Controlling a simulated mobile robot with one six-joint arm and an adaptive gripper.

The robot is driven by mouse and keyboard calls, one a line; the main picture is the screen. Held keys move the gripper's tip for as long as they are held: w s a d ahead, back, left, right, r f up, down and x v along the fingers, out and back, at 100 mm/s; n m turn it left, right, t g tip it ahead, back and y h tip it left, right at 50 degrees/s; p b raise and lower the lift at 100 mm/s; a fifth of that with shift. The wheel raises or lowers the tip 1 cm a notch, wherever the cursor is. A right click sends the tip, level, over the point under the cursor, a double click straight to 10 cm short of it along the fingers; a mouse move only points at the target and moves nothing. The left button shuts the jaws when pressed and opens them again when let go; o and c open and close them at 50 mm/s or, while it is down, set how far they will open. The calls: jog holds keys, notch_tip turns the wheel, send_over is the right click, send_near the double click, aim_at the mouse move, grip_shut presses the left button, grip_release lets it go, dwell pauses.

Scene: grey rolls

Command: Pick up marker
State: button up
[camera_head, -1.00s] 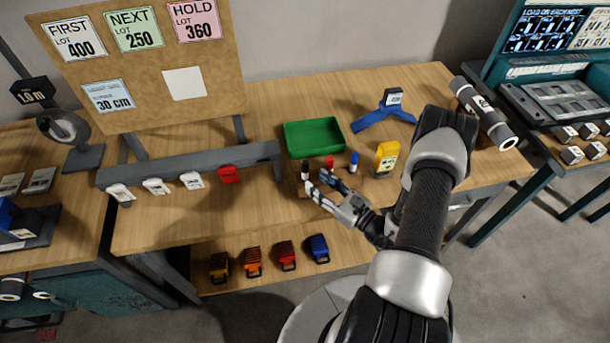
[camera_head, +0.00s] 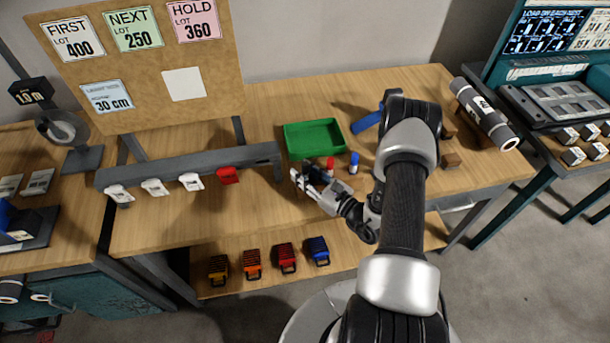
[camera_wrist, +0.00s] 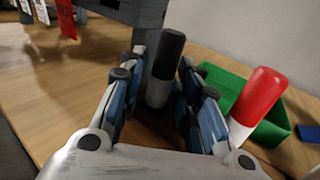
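A black-capped marker (camera_wrist: 165,68) stands upright between the two fingers of my gripper (camera_wrist: 163,80) in the wrist view. The fingers are apart, one on each side of it, and I see no clear grip. In the head view my gripper (camera_head: 308,180) hides most of this marker. A red-capped marker (camera_wrist: 256,98) stands upright to the right, outside the fingers; it also shows in the head view (camera_head: 330,163). A blue-capped marker (camera_head: 354,162) stands further right. The base under the markers is mostly hidden by my gripper.
A green tray (camera_head: 314,154) lies just behind the markers. A grey rail (camera_head: 190,166) with white tags and a red tag (camera_head: 228,175) is to the left. A blue stand (camera_head: 366,122) is partly behind my arm.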

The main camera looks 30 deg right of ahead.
grip_shut()
notch_tip(320, 180, up, 20)
jog(key=p, duration=0.5)
jog(key=shift+p, duration=0.35)
jog(key=shift+c, duration=2)
grip_release()
grip_shut()
